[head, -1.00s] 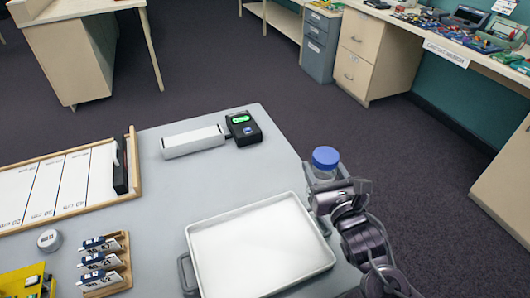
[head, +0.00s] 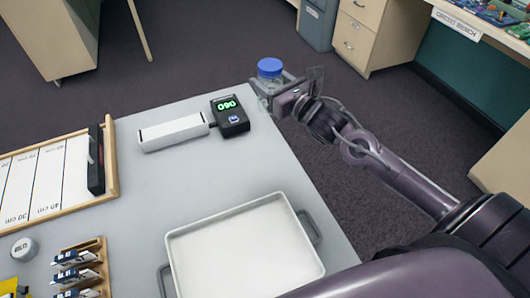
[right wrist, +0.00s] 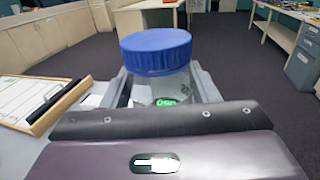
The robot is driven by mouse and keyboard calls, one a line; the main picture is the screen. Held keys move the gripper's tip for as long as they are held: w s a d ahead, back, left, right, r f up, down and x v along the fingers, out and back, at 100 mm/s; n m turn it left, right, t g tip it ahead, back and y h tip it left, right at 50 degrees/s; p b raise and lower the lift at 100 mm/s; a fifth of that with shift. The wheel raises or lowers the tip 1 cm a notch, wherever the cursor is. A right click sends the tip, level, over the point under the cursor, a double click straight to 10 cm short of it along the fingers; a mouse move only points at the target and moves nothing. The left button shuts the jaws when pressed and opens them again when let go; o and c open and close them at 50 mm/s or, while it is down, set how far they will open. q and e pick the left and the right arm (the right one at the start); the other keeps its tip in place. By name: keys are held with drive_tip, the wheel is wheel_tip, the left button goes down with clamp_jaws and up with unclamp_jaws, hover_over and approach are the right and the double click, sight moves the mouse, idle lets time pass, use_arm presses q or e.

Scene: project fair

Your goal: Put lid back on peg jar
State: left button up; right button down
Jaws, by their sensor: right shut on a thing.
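A clear jar (head: 268,85) with a blue lid (head: 270,67) is in my right gripper (head: 272,88), at the far right corner of the grey table in the head view. In the right wrist view, the clear jar (right wrist: 160,88) stands upright between the fingers, with the ribbed blue lid (right wrist: 156,50) on top of it. I cannot tell whether the lid is screwed tight. The jar's lower part is hidden by the gripper, and its contents are unclear. My left gripper is not in view.
A black timer box (head: 230,117) with green digits and a white bar (head: 173,133) lie near the jar. A white tray (head: 245,250) with handles is at the front. A measuring board (head: 45,180), a small round tin (head: 24,249) and a wooden rack (head: 97,265) are left.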

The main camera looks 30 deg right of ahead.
drive_tip(key=shift+r, duration=0.1)
wheel_tip(320, 180, down, 16)
drive_tip(key=p, duration=0.1)
idle(0.4)
drive_tip(key=shift+f, duration=2.05)
drive_tip(key=shift+f, duration=0.1)
